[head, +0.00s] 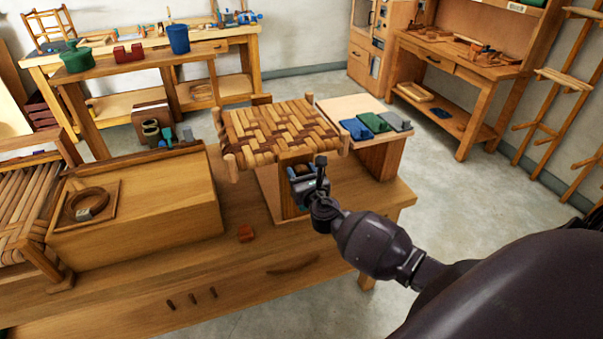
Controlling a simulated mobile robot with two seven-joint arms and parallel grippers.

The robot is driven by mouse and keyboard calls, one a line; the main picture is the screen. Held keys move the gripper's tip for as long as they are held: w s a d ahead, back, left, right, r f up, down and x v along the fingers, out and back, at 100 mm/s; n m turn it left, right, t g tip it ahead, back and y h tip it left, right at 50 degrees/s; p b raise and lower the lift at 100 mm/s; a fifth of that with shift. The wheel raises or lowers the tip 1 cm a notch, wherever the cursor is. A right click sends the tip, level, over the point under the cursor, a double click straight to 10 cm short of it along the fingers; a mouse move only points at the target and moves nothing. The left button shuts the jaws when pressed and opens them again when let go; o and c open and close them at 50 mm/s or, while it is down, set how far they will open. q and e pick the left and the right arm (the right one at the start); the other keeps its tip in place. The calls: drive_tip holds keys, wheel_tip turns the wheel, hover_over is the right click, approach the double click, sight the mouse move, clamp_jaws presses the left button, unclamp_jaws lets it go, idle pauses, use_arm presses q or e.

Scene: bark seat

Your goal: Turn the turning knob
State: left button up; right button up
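A woven bark seat (278,132) with light and dark strips stands on the wooden workbench (330,225). My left gripper is not in view.
A wooden box (150,215) carrying a dark ring (91,204) stands at the left of the bench. Folded blue and green cloths (374,122) lie on a board at right.

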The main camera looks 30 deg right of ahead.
drive_tip(key=c, duration=0.3)
drive_tip(key=shift+c, duration=0.2)
